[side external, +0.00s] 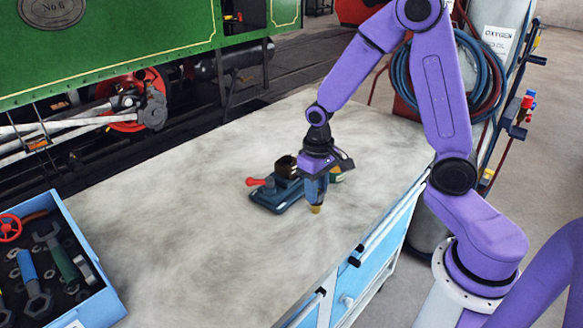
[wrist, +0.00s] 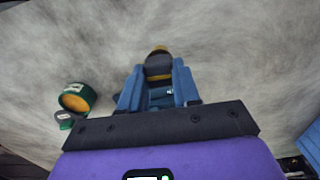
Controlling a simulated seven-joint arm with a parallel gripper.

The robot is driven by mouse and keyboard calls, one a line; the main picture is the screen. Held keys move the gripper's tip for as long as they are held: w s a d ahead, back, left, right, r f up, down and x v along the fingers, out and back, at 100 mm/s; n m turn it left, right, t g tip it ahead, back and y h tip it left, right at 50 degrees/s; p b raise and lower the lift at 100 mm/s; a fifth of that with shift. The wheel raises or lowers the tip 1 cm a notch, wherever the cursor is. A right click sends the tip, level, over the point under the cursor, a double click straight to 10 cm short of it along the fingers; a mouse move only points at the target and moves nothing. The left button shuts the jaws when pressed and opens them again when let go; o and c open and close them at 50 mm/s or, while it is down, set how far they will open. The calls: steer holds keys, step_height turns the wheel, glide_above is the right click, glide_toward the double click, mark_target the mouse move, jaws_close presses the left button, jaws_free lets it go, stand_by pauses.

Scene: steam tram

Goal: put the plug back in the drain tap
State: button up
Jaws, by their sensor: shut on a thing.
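My gripper (side external: 316,192) points down over the bench and is shut on a dark plug with a brass-coloured tip (side external: 316,209). In the wrist view the plug (wrist: 158,68) sits between the two blue fingers of my gripper (wrist: 158,82), its brass end showing beyond them. What looks like the drain tap (side external: 276,197) has a blue-grey base, a red lever at the left and a dark upright cup. It stands on the bench just left of my gripper in the side view, which partly covers it. I cannot tell whether the plug touches the bench.
A green tin with an orange-yellow top (wrist: 77,98) stands near my gripper. A blue tool tray (side external: 92,312) holds spanners and other tools at the bench's left end. The pale bench top (side external: 190,215) is otherwise mostly clear. A green locomotive (side external: 130,50) stands behind.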

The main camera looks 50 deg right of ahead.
step_height(320, 180, up, 15)
steer(key=m, duration=0.8)
glide_above(285, 166)
steer(key=d, duration=0.2)
step_height(285, 166, down, 4)
steer(key=shift+w+d+f, duration=0.1)
steer(key=shift+w+f, duration=0.15)
steer(key=shift+f, duration=1)
steer(key=shift+w+d+f, duration=0.1)
steer(key=shift+w+f, duration=0.1)
steer(key=shift+f, duration=1.05)
steer(key=shift+a+f, duration=0.1)
steer(key=shift+f, duration=1.75)
stand_by(1.1)
